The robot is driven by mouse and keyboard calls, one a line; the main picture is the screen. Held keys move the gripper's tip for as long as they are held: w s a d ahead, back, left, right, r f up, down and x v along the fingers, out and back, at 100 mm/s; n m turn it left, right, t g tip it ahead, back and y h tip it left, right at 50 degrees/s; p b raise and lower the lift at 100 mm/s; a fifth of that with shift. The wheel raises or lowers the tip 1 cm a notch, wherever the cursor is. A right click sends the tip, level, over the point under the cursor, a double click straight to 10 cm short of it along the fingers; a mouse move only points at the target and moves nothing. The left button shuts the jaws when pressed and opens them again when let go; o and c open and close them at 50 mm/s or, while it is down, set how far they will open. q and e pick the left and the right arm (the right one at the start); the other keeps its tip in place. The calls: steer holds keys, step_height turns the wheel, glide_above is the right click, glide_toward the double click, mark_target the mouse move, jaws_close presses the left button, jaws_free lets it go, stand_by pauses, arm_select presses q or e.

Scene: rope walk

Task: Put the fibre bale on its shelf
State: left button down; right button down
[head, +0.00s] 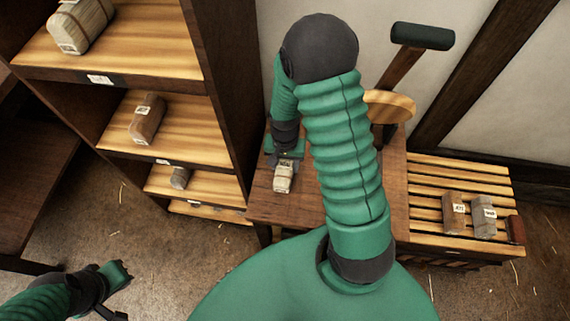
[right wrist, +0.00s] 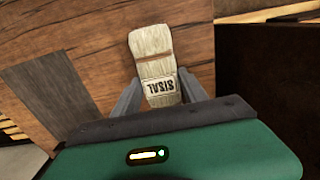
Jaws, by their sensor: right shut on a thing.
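A small pale fibre bale (head: 283,180) with a label is at the wooden bench top. In the right wrist view the bale (right wrist: 151,45) has a brown band, and its label reads SISAL. My right gripper (head: 287,160) is shut on its near end, with one finger on each side. I cannot tell whether the bale touches the bench. The shelf unit (head: 227,90) stands left of the bench, with several boards that bear small labels too small to read. My left gripper (head: 117,290) is low at the left, away from the bale; its jaws are unclear.
Bales stand on the top board (head: 78,27), the middle board (head: 146,118) and a lower board (head: 180,178). A slatted rack (head: 425,185) at right bears two labelled blocks (head: 470,215). A dark table (head: 35,170) stands at left.

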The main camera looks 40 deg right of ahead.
steer(key=c, duration=0.6)
jaws_free()
steer(key=shift+d+f, duration=0.1)
steer(key=shift+d, duration=0.15)
steer(key=shift+a, duration=0.1)
